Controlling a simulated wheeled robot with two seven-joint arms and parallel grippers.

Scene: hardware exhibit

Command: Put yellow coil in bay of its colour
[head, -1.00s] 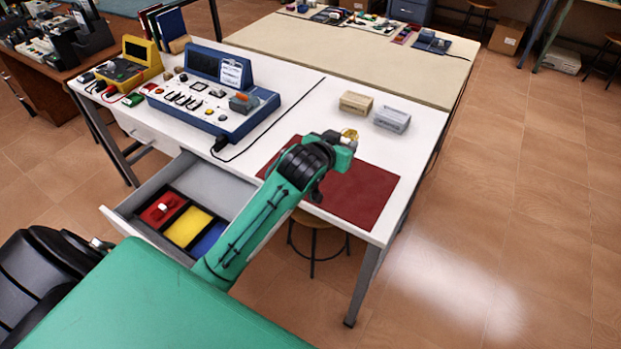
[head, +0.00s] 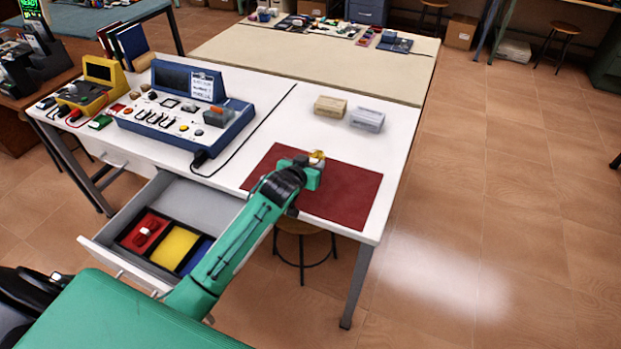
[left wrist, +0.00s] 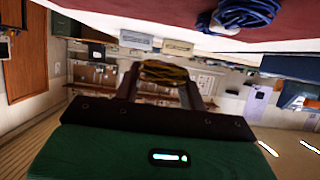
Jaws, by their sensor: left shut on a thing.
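My left gripper (head: 312,170) is shut on the yellow coil (head: 317,156), above the back part of the red mat on the white table. In the left wrist view the yellow coil (left wrist: 163,72) sits between the two fingertips. The open drawer (head: 194,185) holds a red bay (head: 130,238), a yellow bay (head: 173,249) and a blue bay (head: 198,259) partly hidden by my arm. The yellow bay looks empty. A red coil (head: 148,232) lies in the red bay. My right gripper is not in view.
A blue coil (left wrist: 245,14) lies on the red mat (head: 345,198); I cannot make it out in the head view. A tan box (head: 330,106) and a grey box (head: 367,119) stand behind the mat. A blue console (head: 185,105) stands behind the drawer. A stool (head: 302,235) is under the table.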

